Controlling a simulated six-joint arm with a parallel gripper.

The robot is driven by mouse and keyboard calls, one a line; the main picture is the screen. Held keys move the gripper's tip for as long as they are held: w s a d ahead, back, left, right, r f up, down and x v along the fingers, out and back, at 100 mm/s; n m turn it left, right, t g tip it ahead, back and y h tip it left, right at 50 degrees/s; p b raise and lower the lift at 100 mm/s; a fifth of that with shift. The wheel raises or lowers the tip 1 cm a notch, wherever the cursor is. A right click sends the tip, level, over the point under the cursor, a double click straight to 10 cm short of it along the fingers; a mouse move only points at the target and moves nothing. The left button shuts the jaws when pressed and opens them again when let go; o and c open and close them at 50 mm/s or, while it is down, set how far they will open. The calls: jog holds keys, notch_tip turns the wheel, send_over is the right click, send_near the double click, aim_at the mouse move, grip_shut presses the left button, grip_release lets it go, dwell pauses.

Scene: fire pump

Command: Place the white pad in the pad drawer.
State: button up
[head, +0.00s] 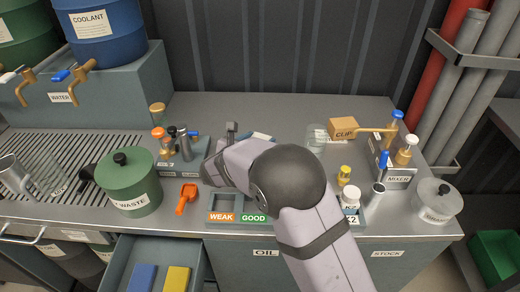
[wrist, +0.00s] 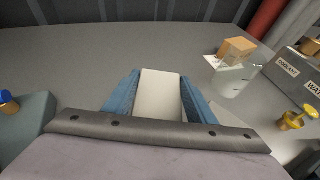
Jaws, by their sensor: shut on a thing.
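The white pad (wrist: 161,95) is between the two blue fingers of my gripper (wrist: 155,90) in the wrist view. The gripper is shut on it, with the counter behind. In the head view my gripper (head: 232,132) is over the middle of the counter, and my arm hides much of it; I cannot make out the pad there. An open drawer (head: 118,265) is below the counter's front edge at the lower left. A blue pad (head: 143,278) and a yellow pad (head: 177,280) lie in it, with bare floor to their left.
A green waste pot (head: 130,185), an orange scoop (head: 186,198) and a WEAK/GOOD tray (head: 238,217) stand near the front edge, between my gripper and the drawer. A glass (head: 316,138) and CLIP box (head: 343,128) stand right.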

jog(key=shift+f, duration=1.95)
jog(key=shift+f, duration=0.1)
jog(key=shift+f, duration=0.15)
jog(key=o, duration=1.1)
jog(key=shift+r, duration=0.35)
jog(key=b+v, duration=0.1)
jog(key=v, duration=1)
jog(key=shift+s+a+f, duration=0.1)
jog(key=shift+s, duration=0.05)
jog(key=shift+o, duration=0.5)
jog(key=shift+s+a, duration=0.1)
jog(key=shift+s, duration=0.2)
